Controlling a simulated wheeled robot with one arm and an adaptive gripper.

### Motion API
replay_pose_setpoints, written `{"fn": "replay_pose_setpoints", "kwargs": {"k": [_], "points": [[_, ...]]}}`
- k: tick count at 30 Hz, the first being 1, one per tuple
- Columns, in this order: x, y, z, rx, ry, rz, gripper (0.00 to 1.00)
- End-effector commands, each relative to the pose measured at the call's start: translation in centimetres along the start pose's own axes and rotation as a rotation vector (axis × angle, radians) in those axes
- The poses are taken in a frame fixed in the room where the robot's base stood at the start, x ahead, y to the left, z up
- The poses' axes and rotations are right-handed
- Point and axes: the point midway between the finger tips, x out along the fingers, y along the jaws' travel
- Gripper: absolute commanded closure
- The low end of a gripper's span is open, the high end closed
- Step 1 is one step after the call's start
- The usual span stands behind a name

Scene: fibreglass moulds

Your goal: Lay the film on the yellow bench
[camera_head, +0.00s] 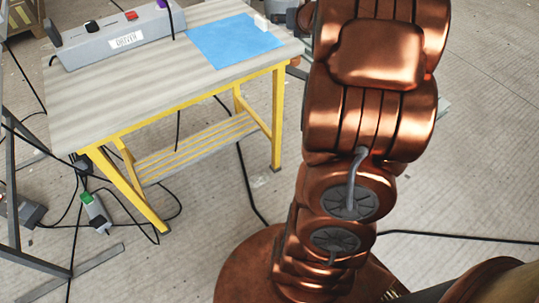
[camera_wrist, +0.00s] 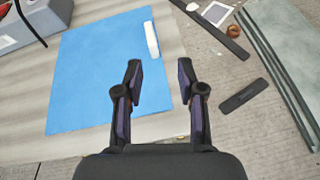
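The yellow bench (camera_head: 120,95) has a yellow frame and a pale, streaked top, at the upper left of the head view. A flat blue sheet (camera_head: 232,42) lies on its right part; it also shows in the wrist view (camera_wrist: 95,75). A small white elongated piece (camera_head: 261,21) is at the sheet's right edge, also in the wrist view (camera_wrist: 152,40). I cannot tell which of these, if either, is the film. My gripper (camera_wrist: 159,73) is open, its fingers apart over the sheet's right edge, with nothing held between them. My arm hides much of the head view's upper right.
A grey box labelled DRIVER (camera_head: 120,38) stands along the bench's back left. Cables and a green-ended device (camera_head: 95,211) lie on the floor. Right of the bench, the wrist view shows a dark flat bar (camera_wrist: 243,96) and a greenish panel (camera_wrist: 285,60).

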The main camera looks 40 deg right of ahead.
Motion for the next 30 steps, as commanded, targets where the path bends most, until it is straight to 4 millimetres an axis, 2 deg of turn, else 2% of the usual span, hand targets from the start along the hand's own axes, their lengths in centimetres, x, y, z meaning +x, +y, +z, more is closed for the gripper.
{"fn": "replay_pose_setpoints", "kwargs": {"k": [4,8,14,17,23,27,30], "points": [[-0.8,0.9,0.0,0.322,0.016,-0.157,0.61],[-2.4,1.6,-1.9,0.649,0.03,-0.312,0.61],[-6.5,4.0,-7.0,1.147,0.046,-0.558,0.61],[-9.2,6.0,-10.6,1.382,0.06,-0.7,0.61],[-16.3,11.4,-18.4,1.792,0.081,-1.04,0.61],[-22.7,15.8,-23.6,1.993,0.081,-1.335,0.61],[-27.5,18.5,-26.8,2.066,0.067,-1.554,0.61]]}}
